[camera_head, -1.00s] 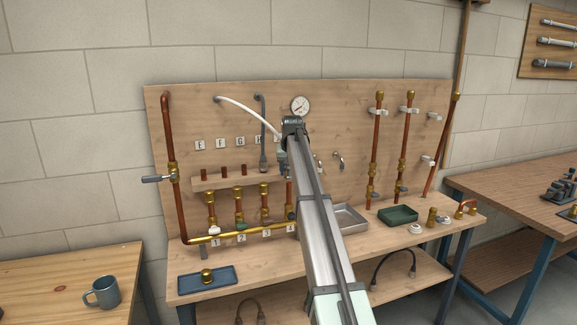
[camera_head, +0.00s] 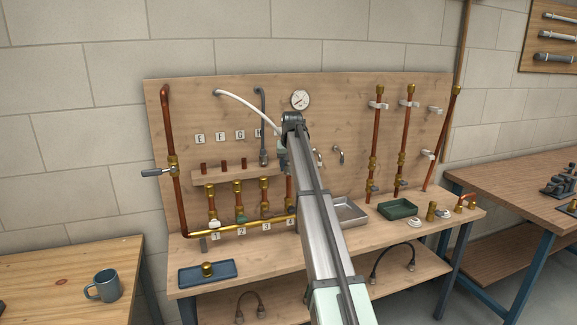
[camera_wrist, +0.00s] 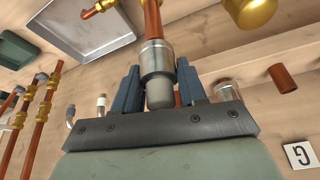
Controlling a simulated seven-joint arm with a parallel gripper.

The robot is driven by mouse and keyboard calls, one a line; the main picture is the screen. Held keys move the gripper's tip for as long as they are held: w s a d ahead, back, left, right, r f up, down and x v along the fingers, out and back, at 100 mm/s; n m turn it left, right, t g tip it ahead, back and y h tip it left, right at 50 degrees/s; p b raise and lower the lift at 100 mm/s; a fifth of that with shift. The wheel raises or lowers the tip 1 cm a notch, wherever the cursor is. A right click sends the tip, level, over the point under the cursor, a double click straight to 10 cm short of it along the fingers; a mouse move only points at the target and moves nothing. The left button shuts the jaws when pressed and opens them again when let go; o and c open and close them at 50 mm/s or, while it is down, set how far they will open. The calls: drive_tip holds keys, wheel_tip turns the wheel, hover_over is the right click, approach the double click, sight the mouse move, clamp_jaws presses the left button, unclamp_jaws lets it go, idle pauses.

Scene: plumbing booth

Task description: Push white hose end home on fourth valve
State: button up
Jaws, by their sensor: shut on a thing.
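The white hose (camera_head: 248,106) arches from the back board down to my gripper in the head view. Its grey metal end (camera_wrist: 157,62) sits between the blue fingers of my gripper (camera_wrist: 158,74) in the wrist view, and they are shut on it. The end is in line with an upright copper pipe (camera_wrist: 152,18) and meets it; how far the pipe goes in cannot be told. In the head view the fourth valve (camera_head: 290,211) stands above label 4, partly covered by my arm. My gripper is above it, mostly hidden by my own wrist.
Three brass-topped valves (camera_head: 238,200) stand left of the fourth. A wooden rack (camera_head: 225,174) with copper stubs is close behind. A grey hose (camera_head: 262,120) hangs next to my wrist. A metal tray (camera_head: 349,212) and green tray (camera_head: 398,208) lie right.

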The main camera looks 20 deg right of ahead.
drive_tip(key=shift+f, duration=2.3)
drive_tip(key=o, duration=1.2)
drive_tip(key=shift+c, duration=0.2)
drive_tip(key=v, duration=1.4)
drive_tip(key=shift+r, duration=0.1)
wheel_tip(320, 180, up, 6)
hover_over(289, 175)
drive_tip(key=s, duration=0.3)
drive_tip(key=shift+w+a, duration=0.15)
drive_tip(key=shift+w, duration=0.05)
drive_tip(key=shift+f, duration=0.2)
